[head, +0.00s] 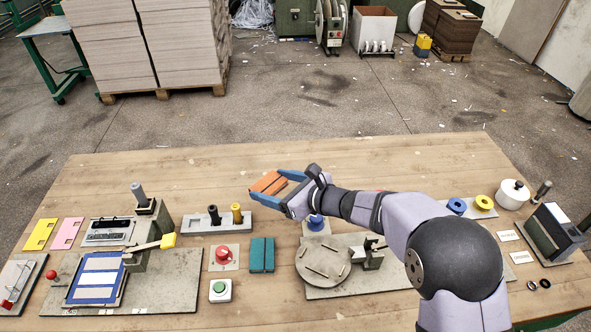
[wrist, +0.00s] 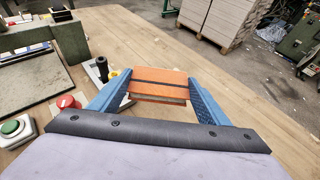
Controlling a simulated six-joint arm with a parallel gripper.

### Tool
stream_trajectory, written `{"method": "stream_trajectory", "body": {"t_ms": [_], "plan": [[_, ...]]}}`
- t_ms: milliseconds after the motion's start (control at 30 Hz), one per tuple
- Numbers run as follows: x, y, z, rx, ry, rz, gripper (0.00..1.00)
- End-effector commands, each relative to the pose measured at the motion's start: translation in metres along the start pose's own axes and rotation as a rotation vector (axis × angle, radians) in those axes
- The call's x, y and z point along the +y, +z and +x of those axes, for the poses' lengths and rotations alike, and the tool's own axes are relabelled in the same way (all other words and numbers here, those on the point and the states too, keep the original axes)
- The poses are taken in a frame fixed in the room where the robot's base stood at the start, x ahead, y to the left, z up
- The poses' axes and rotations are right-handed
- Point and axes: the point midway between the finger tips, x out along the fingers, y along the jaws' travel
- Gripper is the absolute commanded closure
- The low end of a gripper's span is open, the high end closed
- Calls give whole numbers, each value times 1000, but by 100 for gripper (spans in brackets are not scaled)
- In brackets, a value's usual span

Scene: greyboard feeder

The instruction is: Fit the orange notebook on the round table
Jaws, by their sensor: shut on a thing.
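The orange notebook (head: 268,183) has a dark band across it and is held in the air over the workbench. My gripper (head: 270,182) is shut on it, with a blue finger on each side. In the wrist view the notebook (wrist: 157,84) lies between the blue fingers, its page edge toward the camera. The round table (head: 323,262) is a grey disc with slots on a base plate, lower and to the right of the gripper. Its top looks empty of notebooks.
A teal notebook (head: 262,255) lies left of the round table. A red knob (head: 222,256) and a green button (head: 220,290) stand farther left. A grey block with black and yellow pegs (head: 216,221) is behind them. The bench's back strip is clear.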

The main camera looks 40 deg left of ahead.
Motion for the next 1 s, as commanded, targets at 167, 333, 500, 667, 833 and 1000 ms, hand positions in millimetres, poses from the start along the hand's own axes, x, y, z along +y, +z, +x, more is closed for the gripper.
{"method": "stream_trajectory", "body": {"t_ms": [167,333,500,667,833,1000], "plan": [[-4,-1,-4,0,-3,2,57],[-29,-8,-24,0,-19,9,57],[-75,-24,-69,0,-47,22,57],[-124,-47,-132,1,-84,37,57],[-165,-72,-209,0,-126,54,57],[-193,-98,-290,0,-173,74,57]]}}
